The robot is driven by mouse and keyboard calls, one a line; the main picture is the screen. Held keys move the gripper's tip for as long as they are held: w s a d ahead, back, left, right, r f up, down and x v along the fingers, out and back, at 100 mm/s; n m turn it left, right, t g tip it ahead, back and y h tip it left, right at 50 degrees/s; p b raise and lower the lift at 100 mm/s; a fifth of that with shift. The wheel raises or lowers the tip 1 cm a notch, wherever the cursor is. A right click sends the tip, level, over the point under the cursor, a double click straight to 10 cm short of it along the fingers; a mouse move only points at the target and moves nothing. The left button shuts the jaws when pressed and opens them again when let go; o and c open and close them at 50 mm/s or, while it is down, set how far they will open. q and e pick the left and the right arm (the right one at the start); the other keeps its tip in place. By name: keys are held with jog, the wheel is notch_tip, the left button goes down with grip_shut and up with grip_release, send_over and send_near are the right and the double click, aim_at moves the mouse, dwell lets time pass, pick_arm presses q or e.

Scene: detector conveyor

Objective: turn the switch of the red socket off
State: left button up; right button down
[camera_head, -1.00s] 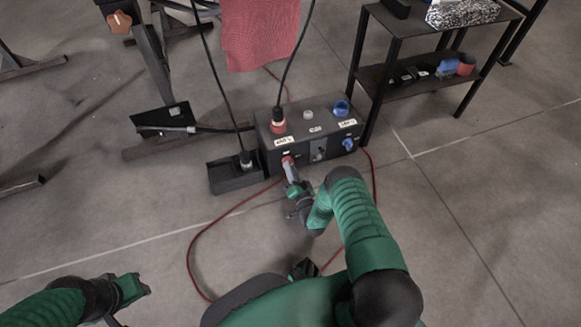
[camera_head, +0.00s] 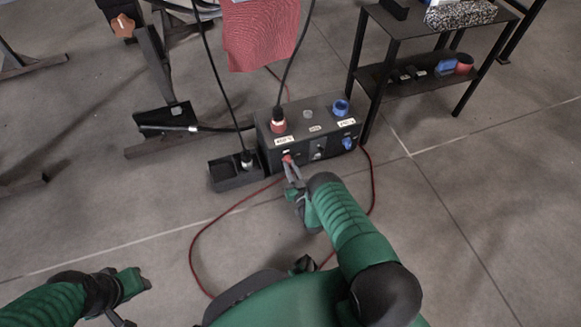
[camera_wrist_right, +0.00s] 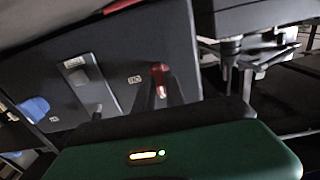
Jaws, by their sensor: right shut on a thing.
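The dark power box (camera_head: 265,150) stands on the floor in the middle of the head view. Its red socket (camera_head: 278,125) is on the top left, with a black-cabled plug in it. The red switch (camera_head: 286,158) is on the front face below that socket. It also shows in the right wrist view (camera_wrist_right: 160,72). My right gripper (camera_head: 289,166) is at the front of the box, its fingers shut on the red switch. In the right wrist view the fingers (camera_wrist_right: 160,88) partly hide the switch. My left gripper (camera_head: 138,283) is low at the left, away from the box; its jaws are unclear.
A blue socket (camera_head: 341,107) and a blue switch (camera_head: 348,143) are on the box's right side. A black tray (camera_head: 228,182) stands beside the box on the left. A dark shelf (camera_head: 410,90) stands behind at the right. A red cable (camera_head: 193,245) loops over the floor.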

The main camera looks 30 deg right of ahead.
jog(key=shift+s+f, duration=0.2)
jog(key=shift+f, duration=0.1)
jog(key=c, duration=1.5)
grip_release()
jog(key=shift+o, duration=0.5)
jog(key=shift+w+r, duration=0.1)
